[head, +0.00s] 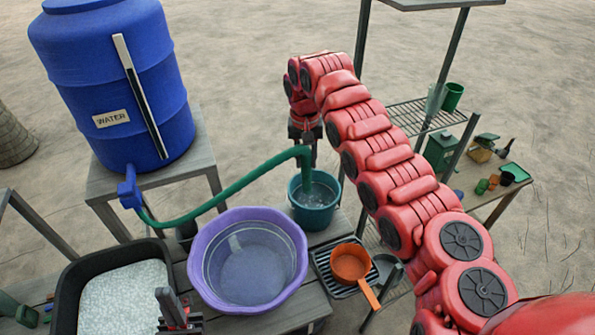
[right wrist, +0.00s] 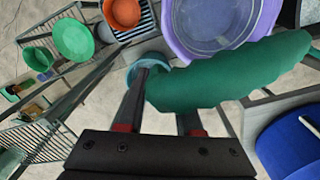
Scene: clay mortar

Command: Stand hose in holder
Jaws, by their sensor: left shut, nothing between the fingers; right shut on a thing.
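A green hose (head: 235,185) runs from the blue tap (head: 129,187) of the water tank (head: 105,70) across to the right. Its free end bends down over the teal bucket (head: 324,218), which holds what looks like water. My right gripper (head: 307,145) is shut on the hose near this bend, above the bucket. In the right wrist view the hose (right wrist: 230,78) passes by the fingers (right wrist: 163,100). A dark cylindrical thing (head: 187,232) stands behind the purple basin; I cannot tell whether it is the holder. My left gripper (head: 175,312) is shut and empty at the bottom edge.
A purple basin (head: 214,222) stands in front of the bucket. A black tub (head: 66,300) of white material is at the lower left. An orange pan (head: 350,262) lies on a rack at the right. My right arm covers part of the shelves (head: 408,113) behind.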

